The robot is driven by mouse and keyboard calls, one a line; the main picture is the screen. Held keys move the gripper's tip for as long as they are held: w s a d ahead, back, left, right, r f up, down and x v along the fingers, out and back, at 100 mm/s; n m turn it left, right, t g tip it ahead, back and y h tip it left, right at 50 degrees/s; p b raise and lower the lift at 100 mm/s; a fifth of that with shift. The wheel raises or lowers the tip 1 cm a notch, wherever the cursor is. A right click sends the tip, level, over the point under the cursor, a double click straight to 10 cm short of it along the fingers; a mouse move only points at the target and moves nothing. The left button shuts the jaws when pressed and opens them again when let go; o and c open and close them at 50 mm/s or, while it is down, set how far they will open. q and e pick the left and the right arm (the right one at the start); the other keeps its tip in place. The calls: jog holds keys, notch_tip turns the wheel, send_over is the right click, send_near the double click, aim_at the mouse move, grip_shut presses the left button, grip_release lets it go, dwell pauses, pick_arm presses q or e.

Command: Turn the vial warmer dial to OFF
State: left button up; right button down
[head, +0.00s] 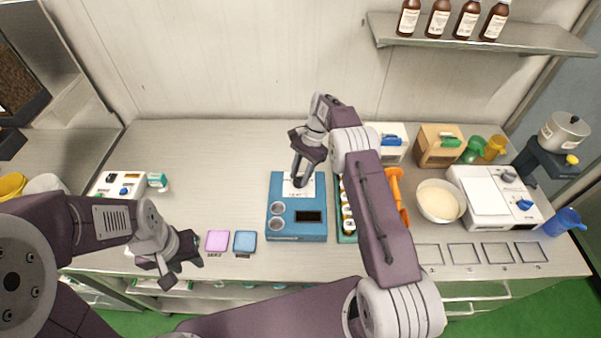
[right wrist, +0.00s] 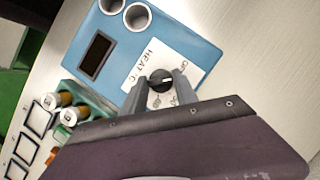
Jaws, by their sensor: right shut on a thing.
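The vial warmer (head: 284,226) is a blue box on the counter with two round wells and a dark display. It also shows in the right wrist view (right wrist: 122,32). Its black dial (right wrist: 160,80) sits on a white label with "HEAT °C" and other marks around it. My right gripper (right wrist: 159,90) has one finger on each side of the dial and is shut on it. In the head view my right gripper (head: 299,173) is over the warmer's back part and hides the dial. My left gripper (head: 179,268) is empty with its fingers apart, near the counter's front left.
A pink pad (head: 217,240) and a blue pad (head: 245,241) lie left of the warmer. A green vial rack (head: 346,226) stands close on its right, partly behind my right arm. An orange tool (head: 397,193), a cream bowl (head: 440,200) and a white device (head: 494,195) are further right.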

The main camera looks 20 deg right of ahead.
jog(key=shift+w+n+g+h, duration=0.1)
jog(key=shift+n+g+h, duration=0.25)
jog(key=shift+n, duration=1.05)
jog(key=c, duration=0.9)
grip_release()
jog(key=shift+c, duration=0.2)
jog(key=shift+r, duration=0.15)
